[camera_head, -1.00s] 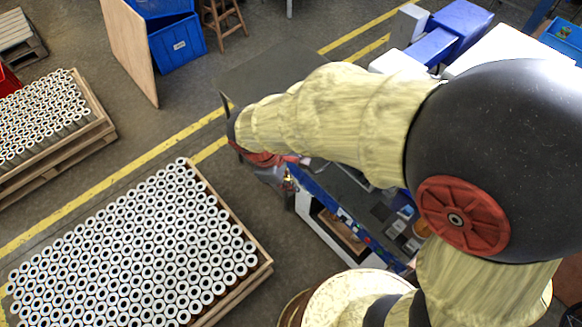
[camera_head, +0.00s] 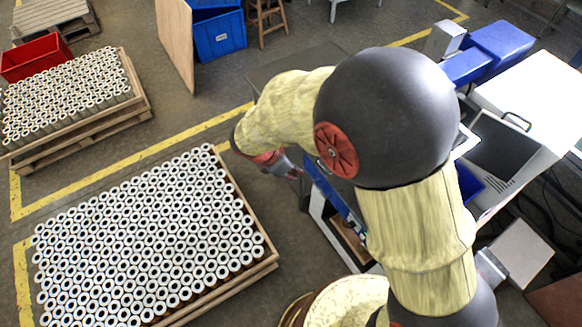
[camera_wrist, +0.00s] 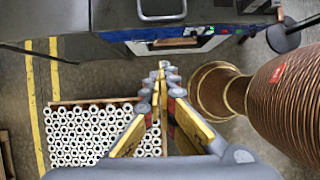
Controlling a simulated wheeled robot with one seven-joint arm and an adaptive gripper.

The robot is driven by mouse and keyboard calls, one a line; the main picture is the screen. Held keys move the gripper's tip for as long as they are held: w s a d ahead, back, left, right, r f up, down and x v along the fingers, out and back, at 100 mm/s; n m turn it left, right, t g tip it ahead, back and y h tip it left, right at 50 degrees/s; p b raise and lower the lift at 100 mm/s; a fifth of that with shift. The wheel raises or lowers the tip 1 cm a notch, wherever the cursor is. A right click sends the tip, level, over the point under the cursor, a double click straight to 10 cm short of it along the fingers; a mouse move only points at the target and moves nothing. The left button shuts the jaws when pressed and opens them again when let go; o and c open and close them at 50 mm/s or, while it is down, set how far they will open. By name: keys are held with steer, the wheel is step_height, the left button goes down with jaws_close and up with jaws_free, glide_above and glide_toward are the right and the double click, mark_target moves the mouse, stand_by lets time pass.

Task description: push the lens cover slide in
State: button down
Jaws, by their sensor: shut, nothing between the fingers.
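I cannot make out the lens cover slide in either view. My gripper (camera_wrist: 164,70) is shut and empty in the wrist view, its two yellow-sided fingers meeting in front of the machine bench. My fingertips appear apart from the bench.
A pallet of white filter cartridges (camera_head: 150,235) lies on the floor at left, with another pallet (camera_head: 65,95) behind it. A blue bin (camera_head: 218,32) and a wooden board (camera_head: 175,40) stand at the back. A screen unit (camera_head: 505,145) stands right of my arm.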

steer(key=w+d+f, duration=0.3)
steer(key=d, duration=0.2)
steer(key=shift+f+p, duration=0.25)
steer(key=shift+p, duration=0.15)
steer(key=shift+w, duration=0.1)
steer(key=w+d+p, duration=0.1)
steer(key=w+d, duration=0.3)
steer(key=d, duration=0.2)
steer(key=w+d+p, duration=0.1)
steer(key=w+d, duration=0.3)
steer(key=d, duration=0.2)
steer(key=w+d+p, duration=0.1)
steer(key=w+d, duration=0.3)
steer(key=d, duration=0.3)
steer(key=shift+w, duration=0.35)
steer(key=shift+r, duration=0.1)
